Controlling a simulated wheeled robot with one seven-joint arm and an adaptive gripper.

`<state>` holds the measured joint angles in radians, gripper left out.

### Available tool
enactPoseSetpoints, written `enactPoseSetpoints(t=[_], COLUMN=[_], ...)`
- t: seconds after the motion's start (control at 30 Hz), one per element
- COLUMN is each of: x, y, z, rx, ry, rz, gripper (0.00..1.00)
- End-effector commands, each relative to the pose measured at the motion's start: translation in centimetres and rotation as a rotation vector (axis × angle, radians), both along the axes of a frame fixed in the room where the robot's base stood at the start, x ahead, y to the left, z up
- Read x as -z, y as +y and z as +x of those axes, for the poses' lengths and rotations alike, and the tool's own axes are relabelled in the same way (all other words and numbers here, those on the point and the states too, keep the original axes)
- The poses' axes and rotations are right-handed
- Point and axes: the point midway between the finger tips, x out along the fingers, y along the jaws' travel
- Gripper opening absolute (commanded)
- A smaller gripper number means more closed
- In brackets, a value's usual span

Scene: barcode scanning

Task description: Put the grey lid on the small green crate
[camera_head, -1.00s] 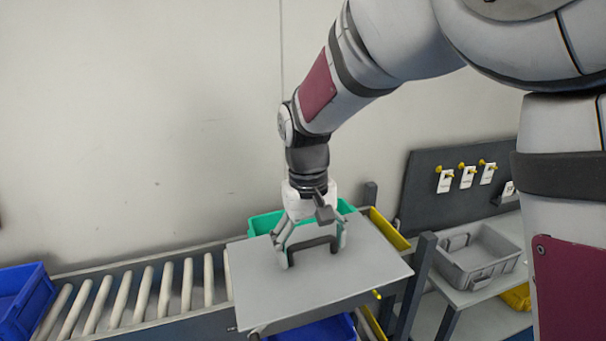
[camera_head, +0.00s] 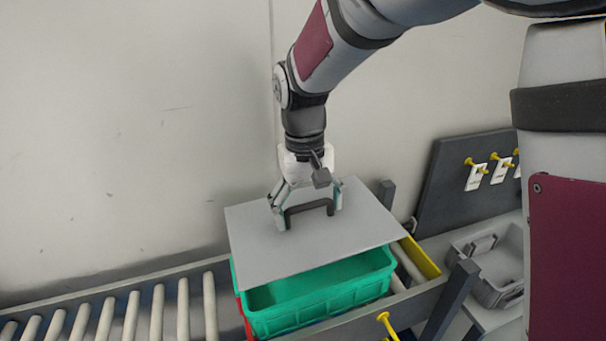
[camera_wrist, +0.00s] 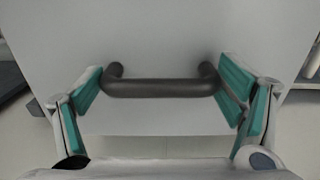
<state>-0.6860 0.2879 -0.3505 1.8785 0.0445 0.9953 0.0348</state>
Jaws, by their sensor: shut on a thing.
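The grey lid (camera_head: 300,250) is a flat plate with a dark arched handle (camera_head: 292,212). My gripper (camera_head: 307,214) is shut on this handle, with one finger at each end of it. The wrist view shows the handle (camera_wrist: 160,88) between the green finger pads, with the lid (camera_wrist: 160,40) behind it. The small green crate (camera_head: 320,312) stands below the lid on the roller conveyor. The lid hangs over the crate's back part, apart from its front rim. The crate's front wall and part of its inside show; its back is hidden.
Conveyor rollers (camera_head: 158,312) run to the left, clear near the crate. A grey tray (camera_head: 490,270) sits on a side shelf. A plain wall stands behind.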

Motion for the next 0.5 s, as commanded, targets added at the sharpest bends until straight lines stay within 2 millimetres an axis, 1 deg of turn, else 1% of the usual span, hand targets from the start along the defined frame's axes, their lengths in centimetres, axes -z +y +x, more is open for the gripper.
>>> enactPoseSetpoints(t=[0.5], x=[3.9], y=[0.0], z=[0.2], rx=[0.000], ry=[0.001], rz=[-0.001], gripper=[0.52])
